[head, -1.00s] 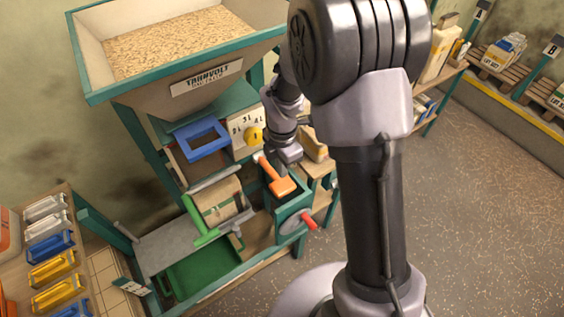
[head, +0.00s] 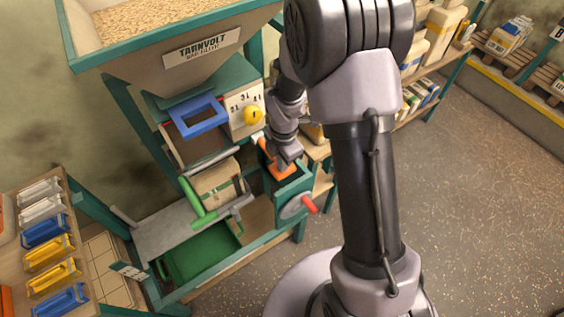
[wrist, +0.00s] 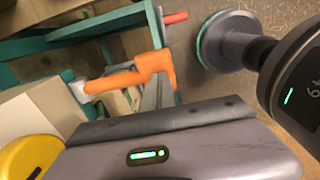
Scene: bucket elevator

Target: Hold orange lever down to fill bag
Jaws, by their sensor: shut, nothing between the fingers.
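The orange lever (head: 283,173) sits on the teal box at the right side of the filling machine. In the head view my gripper (head: 288,157) is right over the lever and covers part of it; contact cannot be told. My gripper is shut with nothing in it. In the wrist view the orange lever (wrist: 130,77) lies beyond the grey gripper body (wrist: 165,140), and the fingertips are not clearly visible. A tan bag (head: 217,183) stands under the spout between the green bar and a grey clamp. Its fill level is hidden.
A yellow knob (head: 252,116) on a numbered panel is close to my wrist. A blue frame (head: 198,117), green handle (head: 200,212) and red handle (head: 309,204) stick out nearby. A hopper (head: 190,55) of grain is above. Shelves stand left and right; the floor at right is clear.

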